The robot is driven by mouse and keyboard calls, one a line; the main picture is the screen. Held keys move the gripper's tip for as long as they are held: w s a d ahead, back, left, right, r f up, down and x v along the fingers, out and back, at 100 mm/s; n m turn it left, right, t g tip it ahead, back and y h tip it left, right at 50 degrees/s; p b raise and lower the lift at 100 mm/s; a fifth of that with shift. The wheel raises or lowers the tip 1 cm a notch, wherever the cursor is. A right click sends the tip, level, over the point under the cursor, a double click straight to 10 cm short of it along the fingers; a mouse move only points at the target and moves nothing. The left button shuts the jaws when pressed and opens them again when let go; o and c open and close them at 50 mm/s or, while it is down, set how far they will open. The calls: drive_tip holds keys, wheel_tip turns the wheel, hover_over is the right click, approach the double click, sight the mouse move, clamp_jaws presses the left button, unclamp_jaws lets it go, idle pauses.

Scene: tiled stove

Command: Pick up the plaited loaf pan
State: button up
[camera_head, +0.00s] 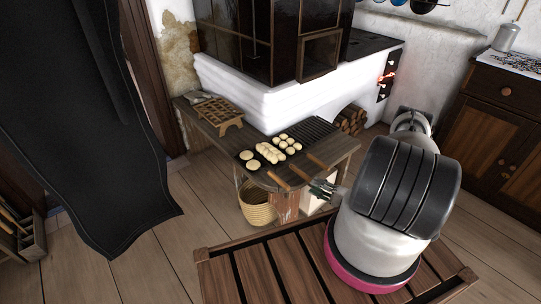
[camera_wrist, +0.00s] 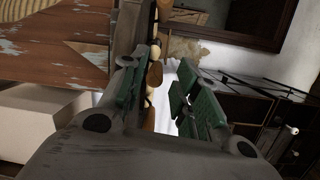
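The plaited loaf (camera_head: 269,153) lies in its dark pan, in the middle of several pans on the wooden bench; a wooden handle (camera_head: 299,173) sticks out toward me. My gripper (camera_head: 325,188) is just off the front edge of the bench, near the handle ends. In the wrist view my gripper (camera_wrist: 160,100) shows two green-padded fingers spread apart. Wooden handles (camera_wrist: 153,78) show beyond and between the fingers, partly hidden by the left one. I cannot tell which handle belongs to which pan there. No contact is clear.
A pan with two round loaves (camera_head: 248,160) is to the left, and several small buns (camera_head: 288,143) are to the right. A wooden rack (camera_head: 219,117) stands at the bench's left. A wicker basket (camera_head: 257,204) is below. The white stove (camera_head: 260,95) rises behind.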

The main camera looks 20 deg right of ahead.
sight(305, 177)
drive_tip(key=shift+n+t+h, duration=0.3)
drive_tip(key=shift+t+h, duration=0.3)
drive_tip(key=shift+h, duration=0.1)
drive_tip(key=w, duration=0.2)
drive_tip(key=w+a, duration=0.1)
drive_tip(key=w, duration=0.4)
drive_tip(key=shift+w+a+f, duration=0.35)
drive_tip(key=shift+a, duration=0.05)
clamp_jaws()
